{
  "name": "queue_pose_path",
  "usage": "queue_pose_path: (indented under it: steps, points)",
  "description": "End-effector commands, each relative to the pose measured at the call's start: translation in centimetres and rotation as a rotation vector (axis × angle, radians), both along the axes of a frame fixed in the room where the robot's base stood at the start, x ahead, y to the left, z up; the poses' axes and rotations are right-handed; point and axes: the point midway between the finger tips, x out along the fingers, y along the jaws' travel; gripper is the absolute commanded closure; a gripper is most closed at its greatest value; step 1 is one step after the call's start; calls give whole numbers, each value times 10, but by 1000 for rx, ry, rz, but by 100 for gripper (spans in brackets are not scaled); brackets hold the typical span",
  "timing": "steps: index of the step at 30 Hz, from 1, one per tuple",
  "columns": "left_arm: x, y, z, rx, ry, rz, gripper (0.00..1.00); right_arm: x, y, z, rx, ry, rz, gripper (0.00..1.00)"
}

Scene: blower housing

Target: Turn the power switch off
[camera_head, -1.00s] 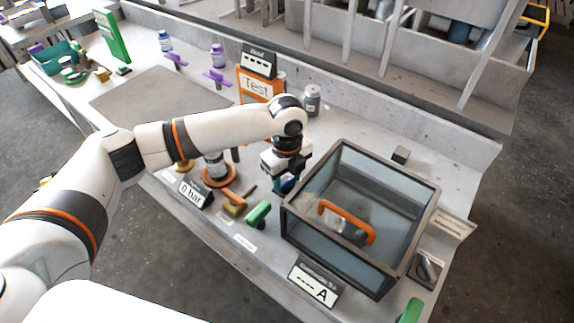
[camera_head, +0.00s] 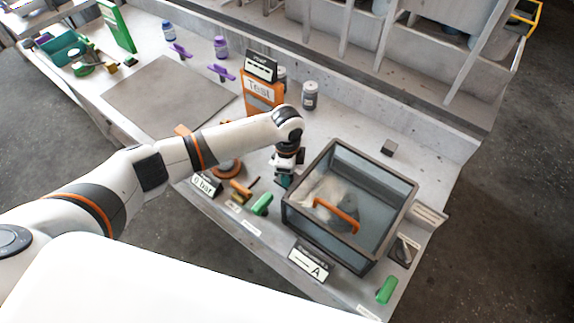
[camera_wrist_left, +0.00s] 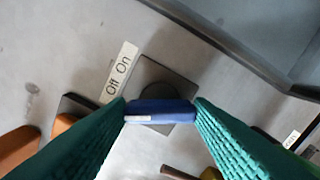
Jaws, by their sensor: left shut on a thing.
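The power switch has a blue handle (camera_wrist_left: 162,112) on a dark square base (camera_wrist_left: 165,80), seen in the left wrist view. An "Off On" label (camera_wrist_left: 119,73) lies beside the base. My left gripper (camera_wrist_left: 160,113) has its green fingers on both ends of the blue handle and is shut on it. In the head view the left gripper (camera_head: 285,180) points down just left of the glass box, and the switch is mostly hidden by it. My right gripper is not in view.
A dark-framed glass box (camera_head: 378,168) with an orange handle (camera_head: 337,214) inside stands close right of the gripper. A green handle (camera_head: 262,205), an "A" display (camera_head: 308,262) and an orange "Test" sign (camera_head: 260,92) are nearby. A grey mat (camera_head: 165,105) is clear.

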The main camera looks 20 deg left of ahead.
Motion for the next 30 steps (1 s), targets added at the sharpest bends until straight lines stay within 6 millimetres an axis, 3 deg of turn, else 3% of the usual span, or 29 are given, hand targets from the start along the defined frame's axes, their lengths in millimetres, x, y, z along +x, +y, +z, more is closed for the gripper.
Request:
queue_pose_path:
  steps: [17,18,22,30]
  points:
    - [1,1,0,1,-2,41,76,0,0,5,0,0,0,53]
    - [1,1,0,0,-2,41,51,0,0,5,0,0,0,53]
    - [1,1,0,0,-2,39,31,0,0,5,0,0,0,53]
    - [1,0,1,0,-1,37,31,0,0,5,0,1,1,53]
